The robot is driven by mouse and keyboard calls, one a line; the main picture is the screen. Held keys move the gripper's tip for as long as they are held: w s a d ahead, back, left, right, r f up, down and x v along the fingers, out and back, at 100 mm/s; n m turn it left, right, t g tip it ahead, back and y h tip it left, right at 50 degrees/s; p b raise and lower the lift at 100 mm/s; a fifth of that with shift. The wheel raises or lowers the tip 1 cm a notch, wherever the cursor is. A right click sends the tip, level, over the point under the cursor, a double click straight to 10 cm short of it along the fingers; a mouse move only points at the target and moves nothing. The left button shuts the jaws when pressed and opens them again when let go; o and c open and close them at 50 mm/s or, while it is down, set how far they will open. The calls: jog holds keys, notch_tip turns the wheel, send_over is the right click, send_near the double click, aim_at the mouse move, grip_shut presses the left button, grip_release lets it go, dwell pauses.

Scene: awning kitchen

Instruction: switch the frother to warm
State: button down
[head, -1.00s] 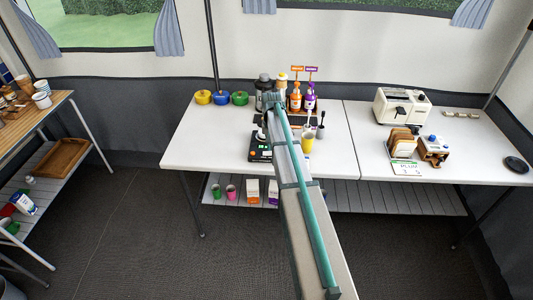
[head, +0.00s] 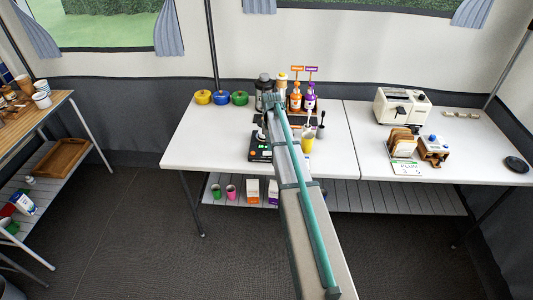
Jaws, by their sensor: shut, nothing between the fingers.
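A dark device with a black base (head: 260,154) and small coloured marks on its front stands on the white table, just left of my arm. It may be the frother, but its switch is too small to read. My arm reaches across the table, and its teal far end (head: 272,101) is above and behind this device. My gripper cannot be made out; the arm and the items around its far end hide it. I cannot tell whether it touches the device.
Behind the arm's end stand a dark grinder-like machine (head: 263,83) and syrup bottles (head: 295,100). A yellow cup (head: 307,144) is close on the arm's right. Yellow, blue and green pots (head: 221,98) stand at the back left. A toaster (head: 402,106) is farther right. The table's front left is clear.

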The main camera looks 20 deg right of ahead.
jog(key=shift+f+b, duration=0.45)
jog(key=shift+f, duration=0.65)
jog(key=shift+r, duration=0.2)
jog(key=shift+r+p, duration=0.6)
jog(key=shift+r, duration=0.3)
notch_tip(320, 180, up, 10)
jog(key=p, duration=0.5)
dwell(4.5)
